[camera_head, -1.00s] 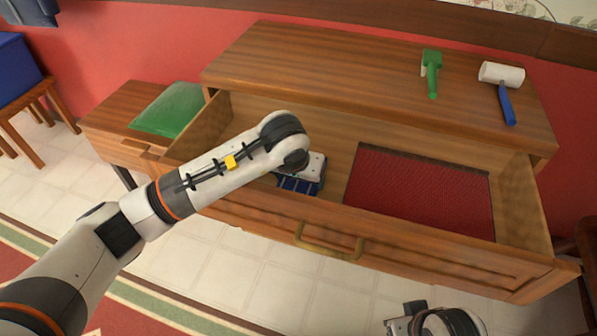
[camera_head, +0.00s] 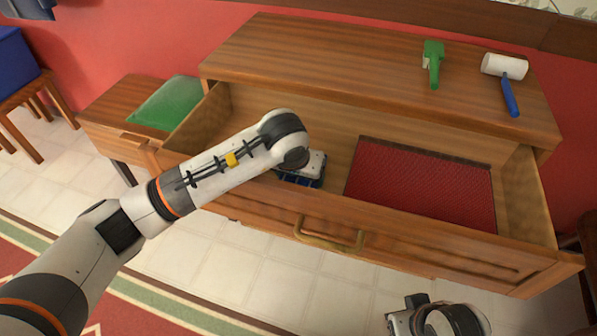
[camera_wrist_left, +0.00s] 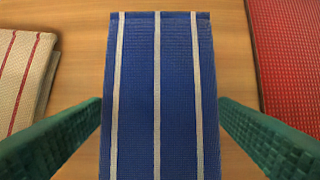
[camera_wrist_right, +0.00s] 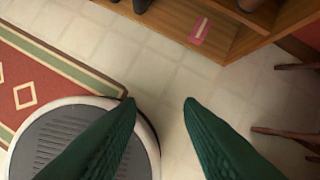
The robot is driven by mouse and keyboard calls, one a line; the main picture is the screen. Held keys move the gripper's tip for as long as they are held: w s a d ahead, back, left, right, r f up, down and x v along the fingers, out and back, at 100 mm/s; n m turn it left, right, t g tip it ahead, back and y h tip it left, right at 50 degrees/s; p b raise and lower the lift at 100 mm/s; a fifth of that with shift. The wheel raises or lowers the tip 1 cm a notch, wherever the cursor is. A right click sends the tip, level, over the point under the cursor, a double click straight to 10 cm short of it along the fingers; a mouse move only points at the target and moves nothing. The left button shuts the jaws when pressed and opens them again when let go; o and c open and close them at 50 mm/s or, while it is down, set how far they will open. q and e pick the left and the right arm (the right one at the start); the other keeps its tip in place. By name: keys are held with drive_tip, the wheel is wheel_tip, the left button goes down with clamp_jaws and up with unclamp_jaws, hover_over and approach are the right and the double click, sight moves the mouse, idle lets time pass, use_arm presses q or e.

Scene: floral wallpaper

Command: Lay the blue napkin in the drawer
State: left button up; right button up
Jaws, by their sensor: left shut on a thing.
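The blue napkin (camera_wrist_left: 137,100) with white stripes fills the middle of the left wrist view, between the green fingers of my left gripper (camera_wrist_left: 160,110). The gripper is shut on it. In the head view only a small blue part of the napkin (camera_head: 299,183) shows under my left gripper, inside the open drawer (camera_head: 410,234). The wood behind the napkin is the drawer floor; whether it touches there I cannot tell. My right gripper (camera_wrist_right: 158,103) is open and empty over the tiled floor, in front of the drawer.
In the drawer, a red cloth (camera_head: 420,185) lies on the right, and a beige cloth with red stripes (camera_wrist_left: 22,75) lies to the napkin's left. A green cushion (camera_head: 168,103) sits at left.

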use_arm(q)
drive_tip(key=shift+f, duration=0.15)
use_arm(e)
drive_tip(key=shift+w+f, duration=0.15)
use_arm(q)
drive_tip(key=shift+f+b, duration=0.15)
drive_tip(key=shift+b, duration=0.2)
use_arm(e)
drive_tip(key=shift+w+a+f, duration=0.1)
drive_tip(key=shift+w, duration=0.15)
use_arm(q)
drive_tip(key=shift+f, duration=0.15)
use_arm(e)
drive_tip(key=shift+w+t, duration=0.2)
drive_tip(key=shift+t, duration=0.1)
drive_tip(key=shift+w+a, duration=0.1)
drive_tip(key=shift+w, duration=0.15)
drive_tip(key=shift+w, duration=0.1)
use_arm(q)
drive_tip(key=shift+f, duration=0.1)
use_arm(e)
drive_tip(key=shift+w+a+t, duration=0.1)
drive_tip(key=shift+w+t, duration=0.1)
drive_tip(key=shift+t, duration=0.1)
